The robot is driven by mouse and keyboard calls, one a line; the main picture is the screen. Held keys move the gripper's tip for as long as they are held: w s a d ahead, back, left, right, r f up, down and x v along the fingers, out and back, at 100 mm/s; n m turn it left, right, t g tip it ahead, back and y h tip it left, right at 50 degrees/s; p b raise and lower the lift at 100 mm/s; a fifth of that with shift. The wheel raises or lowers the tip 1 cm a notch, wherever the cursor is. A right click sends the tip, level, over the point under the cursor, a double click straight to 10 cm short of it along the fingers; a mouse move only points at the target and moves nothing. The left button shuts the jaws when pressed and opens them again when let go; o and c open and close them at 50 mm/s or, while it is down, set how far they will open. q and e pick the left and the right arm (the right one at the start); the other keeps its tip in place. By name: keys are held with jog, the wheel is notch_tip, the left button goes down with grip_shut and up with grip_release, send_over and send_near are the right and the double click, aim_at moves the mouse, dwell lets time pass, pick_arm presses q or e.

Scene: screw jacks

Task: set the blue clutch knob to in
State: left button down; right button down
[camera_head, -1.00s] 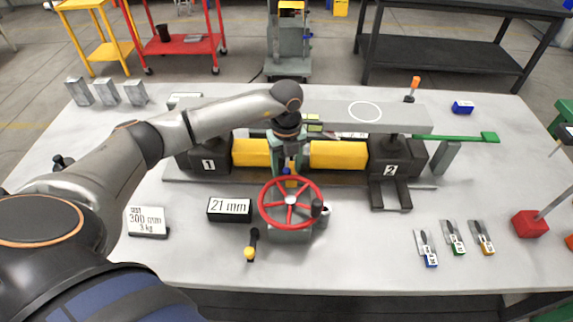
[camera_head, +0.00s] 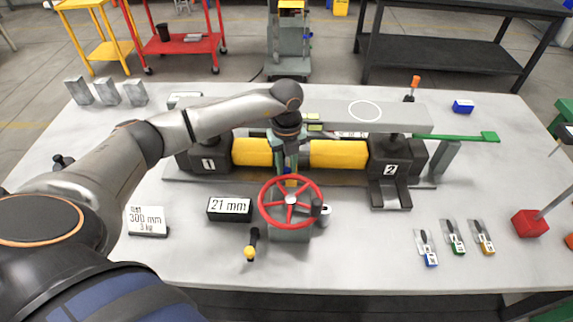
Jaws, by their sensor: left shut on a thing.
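The blue clutch knob (camera_head: 291,171) is a small blue piece on the drive between the two jacks, just behind the red handwheel (camera_head: 290,202). My left gripper (camera_head: 290,167) reaches down from above, between the two yellow shaft covers. It is shut on the blue clutch knob, and its fingers hide most of it. A small yellow patch (camera_head: 291,183) shows just below the fingers. The knob's exact setting cannot be told. My right gripper is not in view.
Black jacks marked 1 (camera_head: 208,164) and 2 (camera_head: 390,170) stand either side under a grey beam (camera_head: 365,117).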

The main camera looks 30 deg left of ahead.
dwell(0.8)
pick_arm(q)
jog(key=d, duration=0.1)
jog(key=w+d, duration=0.1)
jog(key=w+d+b, duration=0.1)
jog(key=d, duration=0.1)
jog(key=shift+w+d+r, duration=0.1)
jog(key=shift+w, duration=0.15)
jog(key=c, duration=0.7)
grip_release()
jog(key=shift+o, duration=0.2)
notch_tip(320, 180, up, 12)
jog(key=shift+r+b, duration=0.25)
jog(key=shift+b, duration=0.5)
